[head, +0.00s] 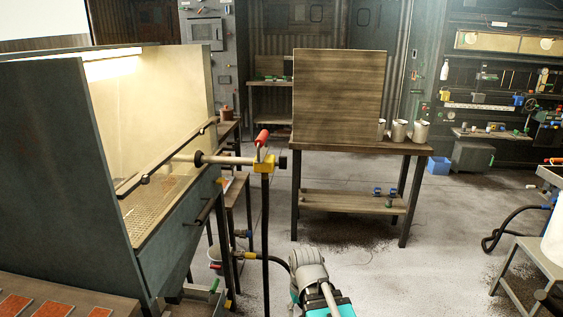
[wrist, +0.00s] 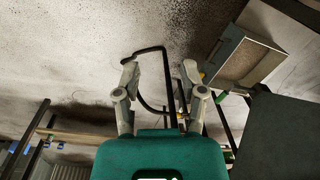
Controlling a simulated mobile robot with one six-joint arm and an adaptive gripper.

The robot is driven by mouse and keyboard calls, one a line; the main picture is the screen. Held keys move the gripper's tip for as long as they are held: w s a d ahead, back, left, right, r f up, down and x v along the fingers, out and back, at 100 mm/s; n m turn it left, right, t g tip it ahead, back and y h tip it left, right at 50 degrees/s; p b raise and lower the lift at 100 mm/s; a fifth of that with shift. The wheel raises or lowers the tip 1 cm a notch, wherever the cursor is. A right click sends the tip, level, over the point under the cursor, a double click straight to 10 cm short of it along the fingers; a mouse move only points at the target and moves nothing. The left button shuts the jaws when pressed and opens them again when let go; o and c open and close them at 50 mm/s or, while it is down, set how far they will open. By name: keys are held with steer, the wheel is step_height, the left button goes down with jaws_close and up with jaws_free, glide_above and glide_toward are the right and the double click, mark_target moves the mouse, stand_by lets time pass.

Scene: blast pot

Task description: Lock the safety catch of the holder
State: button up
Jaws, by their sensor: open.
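A black post stands beside the blast cabinet and carries a yellow holder (head: 264,167) at its top. A red-handled lever (head: 262,137), which looks like the safety catch, points upward above the holder. A long nozzle pipe (head: 222,160) lies level through the holder, its left end inside the cabinet opening. I cannot tell from here whether the catch is locked. My gripper (wrist: 160,72) is open and empty in the wrist view, with floor behind its fingers. My arm shows low in the head view, right of and below the holder. The holder is not recognisable in the wrist view.
The blast cabinet (head: 55,165) fills the left, with a bar across its opening. A wooden table (head: 352,143) with metal cups stands behind. A black hose (wrist: 148,50) shows beyond my fingers. Open floor (head: 430,225) lies to the right.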

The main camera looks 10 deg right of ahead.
steer(key=w+r+n+y+p, duration=0.4)
steer(key=w+r+y+p, duration=0.1)
steer(key=w+r, duration=0.3)
steer(key=n+t+y+p, duration=0.6)
steer(key=n+y+p, duration=0.35)
steer(key=y, duration=0.25)
glide_toward(284, 168)
steer(key=d+r, duration=0.2)
steer(key=d, duration=0.2)
steer(key=shift+s+a+r+n, duration=0.1)
steer(key=shift+s+r+n, duration=0.05)
steer(key=shift+r+n, duration=0.1)
steer(key=shift+a+f, duration=0.1)
steer(key=x, duration=1.3)
steer(key=shift+a+f, duration=0.35)
